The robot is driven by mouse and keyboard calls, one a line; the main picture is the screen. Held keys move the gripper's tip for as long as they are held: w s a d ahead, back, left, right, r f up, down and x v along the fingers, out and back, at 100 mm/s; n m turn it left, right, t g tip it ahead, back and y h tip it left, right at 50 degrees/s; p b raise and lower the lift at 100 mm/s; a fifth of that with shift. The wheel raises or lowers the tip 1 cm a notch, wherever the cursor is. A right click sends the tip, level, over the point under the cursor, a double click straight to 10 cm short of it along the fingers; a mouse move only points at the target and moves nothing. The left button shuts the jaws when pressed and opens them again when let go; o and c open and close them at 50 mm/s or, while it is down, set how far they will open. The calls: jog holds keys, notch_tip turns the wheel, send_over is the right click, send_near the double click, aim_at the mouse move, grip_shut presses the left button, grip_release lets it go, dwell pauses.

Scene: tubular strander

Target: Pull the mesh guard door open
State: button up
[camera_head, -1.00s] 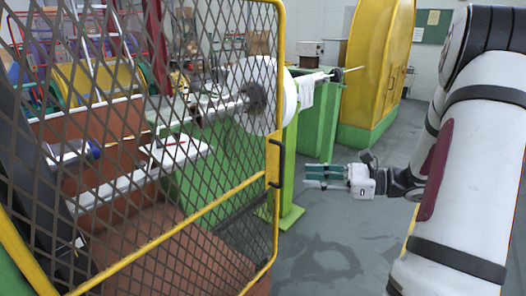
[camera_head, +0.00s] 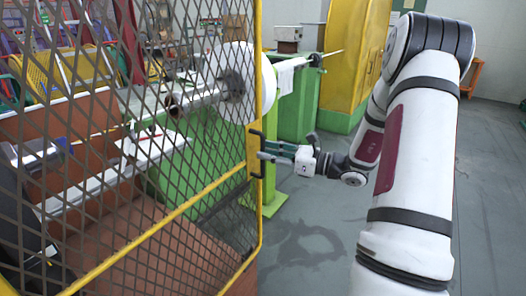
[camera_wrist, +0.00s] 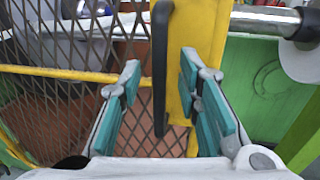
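The mesh guard door (camera_head: 120,200) has a yellow frame and dark diamond mesh and fills the left of the head view. Its black bar handle (camera_head: 256,152) is on the yellow right-hand post. In the wrist view the handle (camera_wrist: 160,70) stands upright between my fingers, in front of the yellow post (camera_wrist: 200,35). My gripper (camera_head: 268,151) is at the handle from the right in the head view. In the wrist view my gripper (camera_wrist: 158,95) is open, with teal finger pads on both sides of the handle and gaps showing. The door's hinge side is out of view.
Behind the mesh is machinery with a metal shaft (camera_head: 195,100) and a green base (camera_head: 180,160). A green stand (camera_head: 298,105) and a tall yellow guard (camera_head: 350,60) stand behind my gripper. Grey floor (camera_head: 310,235) is clear right of the door.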

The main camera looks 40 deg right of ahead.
jog(key=shift+x, duration=1.1)
grip_shut()
